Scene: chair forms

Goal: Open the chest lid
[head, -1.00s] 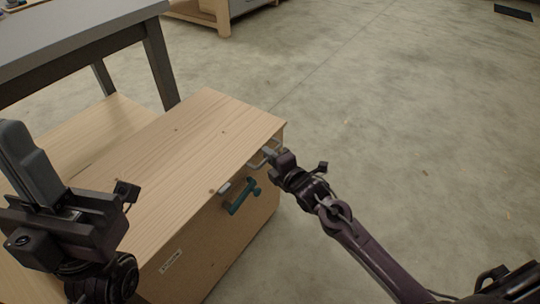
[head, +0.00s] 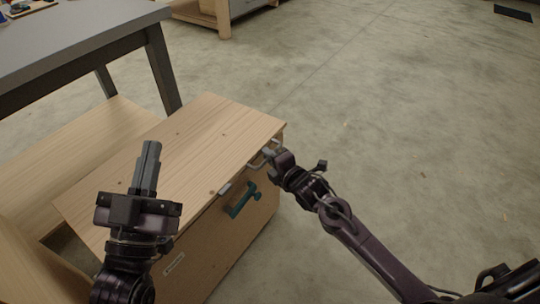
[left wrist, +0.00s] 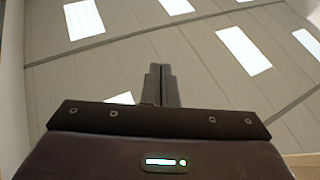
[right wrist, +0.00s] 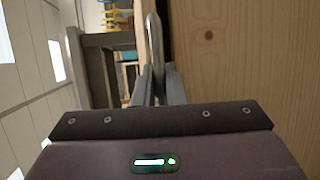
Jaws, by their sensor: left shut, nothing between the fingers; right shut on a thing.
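The chest (head: 225,245) is a light wooden box with a flat, knotted wooden lid (head: 190,140). A pale metal handle (head: 256,160) is at the lid's right edge. My right gripper (head: 272,153) is shut on this handle. In the right wrist view the handle (right wrist: 153,40) rises between the fingers, beside the lid's wood (right wrist: 245,60). I cannot tell whether the lid is raised at all.
A teal handle (head: 242,200) sticks out from the chest's side below the lid edge. A grey table (head: 80,40) stands behind the chest. A wooden panel (head: 30,255) is at the lower left. The concrete floor (head: 400,110) on the right is clear.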

